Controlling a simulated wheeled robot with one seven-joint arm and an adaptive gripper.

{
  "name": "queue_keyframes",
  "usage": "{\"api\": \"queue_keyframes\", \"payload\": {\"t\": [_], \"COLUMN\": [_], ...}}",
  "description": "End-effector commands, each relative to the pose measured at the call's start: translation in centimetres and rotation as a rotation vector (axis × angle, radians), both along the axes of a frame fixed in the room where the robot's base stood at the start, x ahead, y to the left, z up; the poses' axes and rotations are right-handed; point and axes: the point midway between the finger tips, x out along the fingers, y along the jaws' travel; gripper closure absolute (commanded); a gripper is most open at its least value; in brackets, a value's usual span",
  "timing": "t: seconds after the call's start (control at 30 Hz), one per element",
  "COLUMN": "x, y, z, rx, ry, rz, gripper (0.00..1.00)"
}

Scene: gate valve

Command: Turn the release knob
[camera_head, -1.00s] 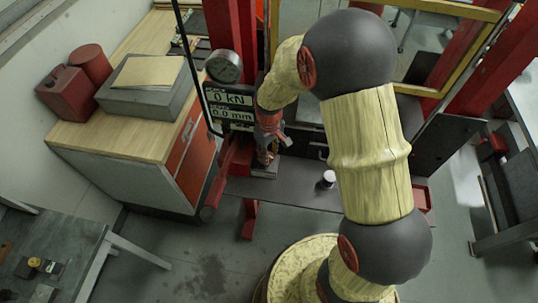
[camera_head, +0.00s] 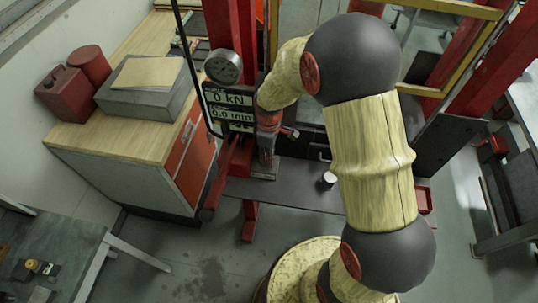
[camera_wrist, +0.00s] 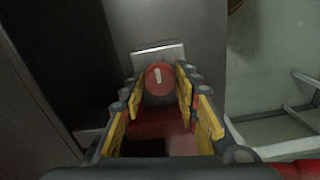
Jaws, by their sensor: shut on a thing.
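The release knob (camera_wrist: 158,79) is a round red knob with a short white mark on its face. It shows in the wrist view between the far ends of my gripper's fingers. The white mark stands nearly upright, tilted slightly. My gripper (camera_wrist: 160,88) is shut on the knob, with yellow-padded fingers on its left and right sides. In the head view my gripper (camera_head: 268,146) is small, beside the display and above the dark bench; I cannot make out the knob there.
A display (camera_head: 229,104) reading 0 kN and 0.0 mm stands just left of my wrist, with a round gauge (camera_head: 223,67) above it. A red lever (camera_head: 220,178) slants down below it. A small white-topped cylinder (camera_head: 328,179) stands on the dark bench (camera_head: 300,198).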

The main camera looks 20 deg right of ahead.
Motion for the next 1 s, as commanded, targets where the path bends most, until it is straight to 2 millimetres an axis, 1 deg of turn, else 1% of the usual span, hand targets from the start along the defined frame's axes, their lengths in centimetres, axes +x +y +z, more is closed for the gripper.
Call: {"api": "queue_keyframes", "payload": {"t": [0.27,0.3,0.6,0.87,1.0], "x": [0.02,0.02,0.02,0.01,0.11], "y": [-0.01,-0.01,0.0,0.0,0.01], "z": [0.01,0.01,0.01,0.02,0.65], "rx": [0.0,0.0,0.0,0.0,0.0], "ry": [0.0,0.0,0.0,0.0,-0.003], "rz": [0.001,0.001,0.0,0.0,0.0], "gripper": [0.94,0.68,0.51,0.5,0.5]}}
